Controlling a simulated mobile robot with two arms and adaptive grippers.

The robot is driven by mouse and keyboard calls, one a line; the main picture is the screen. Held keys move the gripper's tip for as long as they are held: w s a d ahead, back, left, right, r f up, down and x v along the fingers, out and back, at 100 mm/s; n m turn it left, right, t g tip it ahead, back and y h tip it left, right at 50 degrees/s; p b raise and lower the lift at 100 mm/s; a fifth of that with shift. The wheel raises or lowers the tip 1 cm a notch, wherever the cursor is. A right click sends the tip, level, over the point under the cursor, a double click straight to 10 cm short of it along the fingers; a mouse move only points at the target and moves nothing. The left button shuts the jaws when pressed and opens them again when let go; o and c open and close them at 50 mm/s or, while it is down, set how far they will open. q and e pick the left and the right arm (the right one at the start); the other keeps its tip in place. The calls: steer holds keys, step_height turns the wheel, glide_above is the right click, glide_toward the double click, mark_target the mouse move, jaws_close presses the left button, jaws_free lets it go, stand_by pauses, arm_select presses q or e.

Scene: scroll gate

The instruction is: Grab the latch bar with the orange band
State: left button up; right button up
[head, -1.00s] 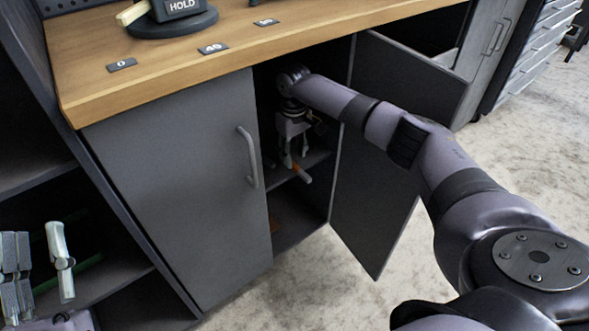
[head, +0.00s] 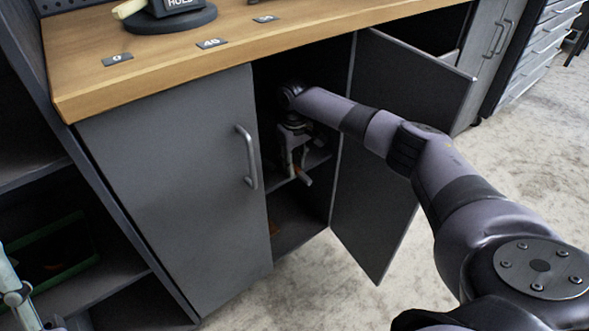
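My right gripper (head: 295,168) is inside the open cabinet, pointing down below my wrist, in front of the inner shelf. A short pale bar end (head: 305,180) shows at its fingertips, with a small dull orange patch (head: 297,169) beside it. This looks like the latch bar with the orange band, mostly hidden by the fingers and dark shade. I cannot tell whether the fingers are closed on it. Only a pale part of my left gripper (head: 14,292) shows at the lower left edge; its opening is out of frame.
The closed grey left door (head: 180,200) with a handle (head: 247,157) stands beside the opening. The right door (head: 385,190) is swung open under my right arm. A wooden worktop (head: 190,65) overhangs the cabinet. Dark shelves with a green-edged bin (head: 55,265) are at left.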

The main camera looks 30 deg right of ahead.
jaws_close()
stand_by(0.7)
